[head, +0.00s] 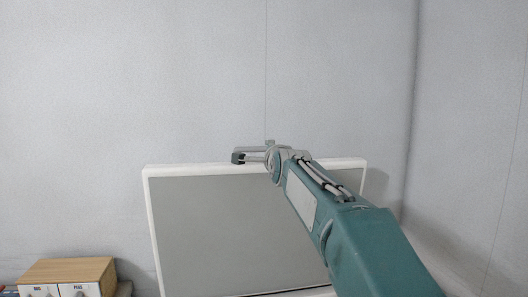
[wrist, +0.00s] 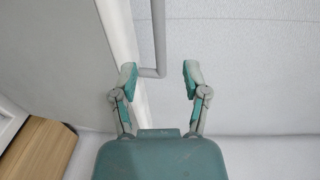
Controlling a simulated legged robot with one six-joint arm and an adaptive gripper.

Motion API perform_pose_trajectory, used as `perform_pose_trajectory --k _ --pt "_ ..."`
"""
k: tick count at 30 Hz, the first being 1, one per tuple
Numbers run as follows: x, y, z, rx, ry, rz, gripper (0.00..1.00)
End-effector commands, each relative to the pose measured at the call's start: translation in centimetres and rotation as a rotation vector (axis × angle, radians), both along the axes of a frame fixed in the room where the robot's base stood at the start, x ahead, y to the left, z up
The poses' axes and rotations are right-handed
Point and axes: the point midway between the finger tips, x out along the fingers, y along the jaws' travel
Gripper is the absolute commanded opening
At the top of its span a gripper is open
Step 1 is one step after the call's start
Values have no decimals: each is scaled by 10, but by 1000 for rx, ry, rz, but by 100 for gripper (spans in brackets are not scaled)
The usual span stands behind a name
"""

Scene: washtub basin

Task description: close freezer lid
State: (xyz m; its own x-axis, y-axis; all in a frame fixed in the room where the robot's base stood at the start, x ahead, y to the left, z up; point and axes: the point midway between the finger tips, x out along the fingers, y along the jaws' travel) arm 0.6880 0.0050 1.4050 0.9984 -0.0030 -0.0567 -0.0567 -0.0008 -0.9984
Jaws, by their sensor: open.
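The freezer lid (head: 210,225) stands raised in the head view, its grey inner face toward me inside a white rim. The freezer body below it is mostly out of view. My gripper (head: 240,157) is at the lid's top edge; my arm covers the lid's right part. In the wrist view, my gripper (wrist: 159,78) is open, with its two fingers apart. A grey bar handle (wrist: 158,38) beside the lid's white edge (wrist: 122,45) runs into the gap between the fingers. Its bent end lies near the left fingertip; whether they touch is unclear.
A wooden-topped box (head: 68,270) with labelled white drawer fronts sits at the lower left of the head view. A plain grey wall (head: 120,80) stands behind the lid, with a corner to the right. The space above the lid is clear.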

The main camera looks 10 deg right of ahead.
Motion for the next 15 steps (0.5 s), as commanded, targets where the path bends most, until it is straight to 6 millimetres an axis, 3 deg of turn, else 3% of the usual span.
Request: perform_pose_trajectory --k 15 --pt "62 -1 -6 -4 4 0 59"
